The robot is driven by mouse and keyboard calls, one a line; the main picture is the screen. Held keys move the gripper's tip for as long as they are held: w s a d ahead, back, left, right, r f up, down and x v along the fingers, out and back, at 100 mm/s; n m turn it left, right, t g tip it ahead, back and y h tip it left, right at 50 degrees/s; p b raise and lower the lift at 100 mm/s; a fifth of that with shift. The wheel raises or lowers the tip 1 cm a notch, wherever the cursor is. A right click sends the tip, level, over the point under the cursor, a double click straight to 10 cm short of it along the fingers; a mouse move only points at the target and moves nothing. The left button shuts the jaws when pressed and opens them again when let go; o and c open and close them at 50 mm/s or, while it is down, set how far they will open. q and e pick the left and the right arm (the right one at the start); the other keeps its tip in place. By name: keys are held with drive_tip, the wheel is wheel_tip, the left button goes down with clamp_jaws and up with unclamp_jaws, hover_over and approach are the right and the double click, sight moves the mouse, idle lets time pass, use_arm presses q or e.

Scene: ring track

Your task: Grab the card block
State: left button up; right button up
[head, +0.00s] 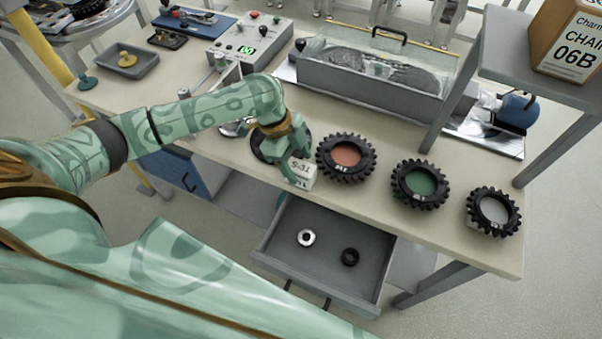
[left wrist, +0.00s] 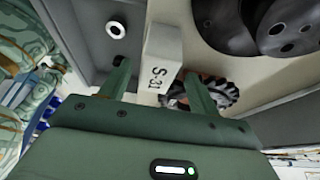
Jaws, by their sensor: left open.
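The card block (head: 304,174) is a small white block with dark lettering, at the front edge of the bench above the open drawer in the head view. In the left wrist view the block (left wrist: 161,55) shows "S-31" on its face. My left gripper (left wrist: 157,72) is open, with one finger on each side of the block and gaps visible. In the head view my left gripper (head: 296,168) is at the block and hides part of it. My right gripper is not in view.
Black toothed rings with orange (head: 346,157), green (head: 419,185) and grey (head: 494,211) centres stand right of the block. The open drawer (head: 318,275) below holds a silver ring (head: 307,238) and a black ring (head: 349,257). A clear-sided tank (head: 372,83) stands behind.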

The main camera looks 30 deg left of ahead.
sight(300, 166)
use_arm(q)
drive_tip(key=b+x, duration=0.1)
drive_tip(key=x, duration=0.2)
drive_tip(key=shift+s+d+f, duration=0.15)
drive_tip(key=shift+d+f, duration=0.1)
drive_tip(key=shift+d, duration=0.05)
drive_tip(key=shift+r, duration=0.1)
drive_tip(key=c, duration=1.1)
